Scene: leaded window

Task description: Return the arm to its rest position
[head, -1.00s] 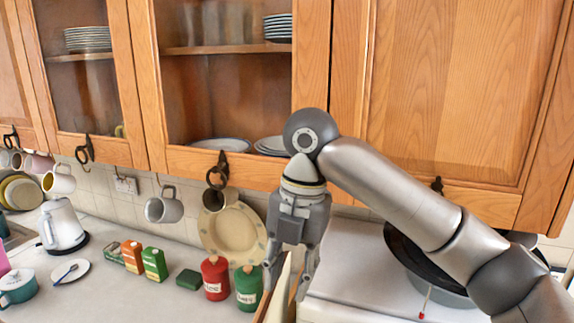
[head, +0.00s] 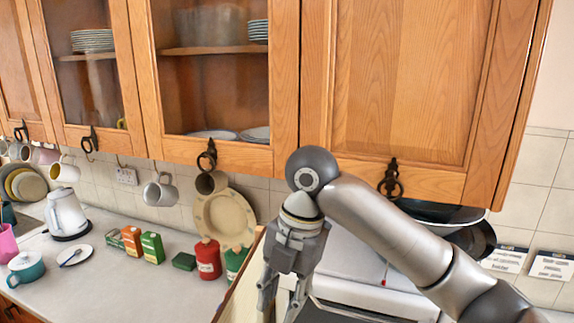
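My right arm (head: 395,230) comes in from the lower right and bends down at a dark round joint. My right gripper (head: 282,305) hangs below it with its fingers pointing down. The fingers are spread apart, and I see nothing between them. It is in front of the white stove (head: 370,270) and beside a pale board with a wooden edge (head: 240,280). The fingertips are close to the bottom of the view. My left gripper and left arm are not in view.
Wooden cupboards (head: 400,90) hang above the arm. On the counter (head: 130,285) at left stand a red canister (head: 207,260), a green canister (head: 235,262), small boxes and a white kettle (head: 66,213). A dark pan (head: 440,212) is behind the arm. Mugs hang below the cupboards.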

